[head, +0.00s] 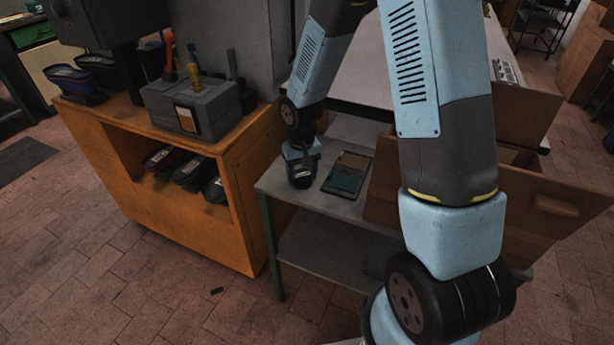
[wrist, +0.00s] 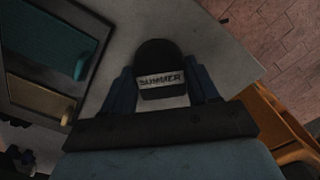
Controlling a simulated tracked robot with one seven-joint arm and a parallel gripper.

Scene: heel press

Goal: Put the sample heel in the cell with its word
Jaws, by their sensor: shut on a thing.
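The sample heel (wrist: 158,62) is a dark, rounded block with a white label reading "SUMMER" in the wrist view. My gripper (wrist: 163,90) is shut on it, one blue finger on each side. In the head view the heel (head: 301,179) shows dark beneath my gripper (head: 301,158), low over the grey table; I cannot tell whether it touches the top. A dark tray (head: 335,191) lies just right of it, with a teal cell and a brownish cell. In the wrist view the tray (wrist: 97,45) is at the left; no word on its cells is readable.
The grey table (head: 278,186) has a little bare top around the heel. A brown wooden box (head: 540,205) stands right of the tray, partly behind my arm. An orange cabinet (head: 190,225) at the left holds dark shoes (head: 187,172) and a grey tool block (head: 190,108).

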